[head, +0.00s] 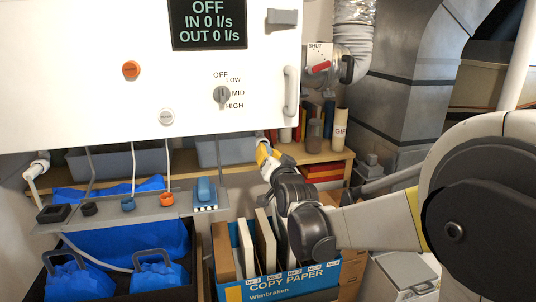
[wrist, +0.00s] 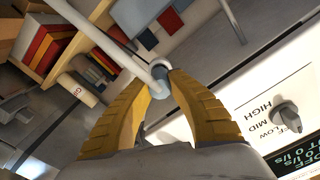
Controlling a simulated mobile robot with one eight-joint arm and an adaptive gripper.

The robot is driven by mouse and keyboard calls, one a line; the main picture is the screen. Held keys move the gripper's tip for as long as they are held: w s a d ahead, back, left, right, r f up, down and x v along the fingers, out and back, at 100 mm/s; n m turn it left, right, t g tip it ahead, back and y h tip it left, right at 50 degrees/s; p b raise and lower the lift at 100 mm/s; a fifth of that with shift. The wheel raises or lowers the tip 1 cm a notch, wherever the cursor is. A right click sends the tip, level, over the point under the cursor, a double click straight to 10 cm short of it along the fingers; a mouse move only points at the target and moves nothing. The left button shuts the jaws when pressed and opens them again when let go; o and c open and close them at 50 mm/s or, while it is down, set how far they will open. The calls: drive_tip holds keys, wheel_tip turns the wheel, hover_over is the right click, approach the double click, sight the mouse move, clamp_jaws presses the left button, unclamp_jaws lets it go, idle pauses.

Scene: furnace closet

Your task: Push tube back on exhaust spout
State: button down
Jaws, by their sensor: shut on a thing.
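My gripper (head: 264,155) is under the right part of the white furnace unit's bottom edge, its yellow fingers pointing up and left. In the wrist view, the fingers of my gripper (wrist: 159,90) close on the end of a white tube (wrist: 112,46). The tube runs from the upper left to a round grey end piece (wrist: 160,70) between the fingertips. In the head view a pale pipe end (head: 262,142) shows at the fingertips, close below the unit. The fingers hide part of the joint, so I cannot tell whether tube and spout are joined.
The white unit (head: 100,95) hangs above, with a dial (head: 222,94) and a handle (head: 291,91). A wooden shelf (head: 330,157) with books and bins lies behind. A copy paper box (head: 285,283) stands below my gripper. Another white pipe (head: 38,167) is at far left.

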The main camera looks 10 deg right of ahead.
drive_tip(key=shift+w, duration=0.8)
drive_tip(key=c, duration=1.3)
unclamp_jaws()
drive_tip(key=shift+s, duration=0.1)
drive_tip(key=s, duration=0.8)
